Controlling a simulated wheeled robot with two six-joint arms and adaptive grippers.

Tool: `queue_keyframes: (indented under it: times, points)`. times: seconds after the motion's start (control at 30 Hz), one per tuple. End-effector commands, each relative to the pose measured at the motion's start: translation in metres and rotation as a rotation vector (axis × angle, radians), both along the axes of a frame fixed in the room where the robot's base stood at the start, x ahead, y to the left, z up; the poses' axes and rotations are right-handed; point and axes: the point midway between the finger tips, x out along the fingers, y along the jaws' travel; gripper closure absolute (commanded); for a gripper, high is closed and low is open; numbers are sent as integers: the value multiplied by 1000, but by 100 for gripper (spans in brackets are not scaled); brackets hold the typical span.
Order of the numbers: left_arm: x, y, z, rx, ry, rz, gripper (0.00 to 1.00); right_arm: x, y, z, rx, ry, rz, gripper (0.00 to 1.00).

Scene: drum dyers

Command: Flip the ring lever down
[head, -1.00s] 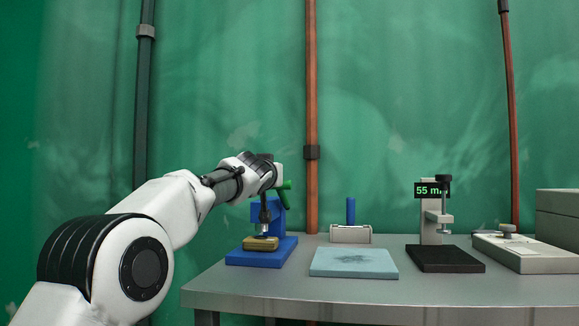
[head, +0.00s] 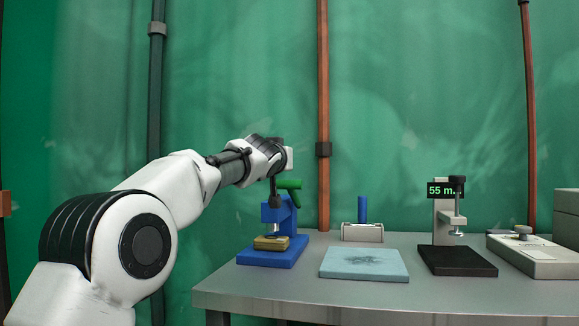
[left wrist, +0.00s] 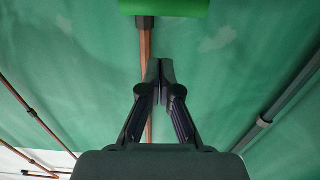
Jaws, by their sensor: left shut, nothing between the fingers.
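The blue ring press (head: 285,222) stands at the table's left end with a brass-coloured block (head: 271,243) on its base. In the left wrist view a green bar, which looks like this lever (left wrist: 165,7), crosses the top edge. My left gripper (left wrist: 160,72) is shut and empty, its fingertips together and apart from the green bar in that view. My right gripper is not in view.
The table (head: 300,288) also holds a light blue pad (head: 364,265), a small stand with a blue handle (head: 362,211), a gauge reading 55 (head: 442,210) on a black base, and a grey device (head: 535,255) at right. A copper pipe (head: 323,90) runs up the wall.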

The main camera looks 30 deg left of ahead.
Motion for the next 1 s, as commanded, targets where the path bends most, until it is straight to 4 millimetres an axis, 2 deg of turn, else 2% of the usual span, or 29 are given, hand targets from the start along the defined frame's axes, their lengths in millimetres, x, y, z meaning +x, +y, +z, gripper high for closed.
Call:
queue_keyframes:
  times: [0.03, 0.3, 0.43, 0.57, 1.0]
  points:
    - [-9, -2, -14, 2, -1, 0, 100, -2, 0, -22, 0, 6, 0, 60]
    - [-60, -13, -21, 2, -4, 0, 100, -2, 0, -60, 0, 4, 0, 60]
    - [-76, -17, -21, 3, -2, 0, 100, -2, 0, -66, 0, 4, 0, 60]
    - [-81, -19, -19, 0, -2, 0, 100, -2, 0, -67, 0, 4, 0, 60]
    - [-81, -18, -18, 2, -3, 0, 100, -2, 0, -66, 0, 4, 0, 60]
